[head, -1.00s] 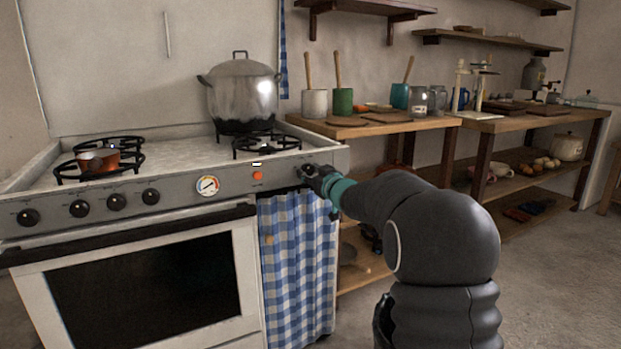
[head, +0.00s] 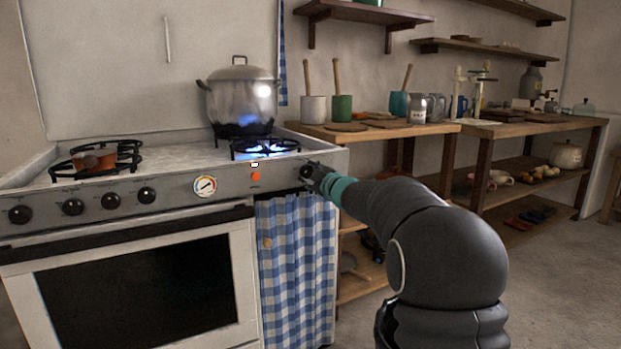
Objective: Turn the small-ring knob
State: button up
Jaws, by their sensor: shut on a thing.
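The knob (head: 305,171) sits at the right end of the stove's front panel, dark and partly hidden by my gripper. My gripper (head: 312,174) reaches it from the right and is shut on it. The small ring burner (head: 266,147) at the front right of the stove top burns with a blue flame. A blue glow also shows under the large lidded pot (head: 240,100) on the burner behind it.
Several other black knobs (head: 110,201), a dial (head: 205,186) and an orange button (head: 255,176) line the panel. A copper pan (head: 94,160) stands on the left burner. A checked curtain (head: 298,260) hangs below the knob. A wooden workbench (head: 370,132) stands at the right.

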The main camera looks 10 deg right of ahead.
dwell(0.3)
jog(key=o, duration=1.1)
jog(key=shift+o, duration=0.2)
jog(key=v, duration=1.2)
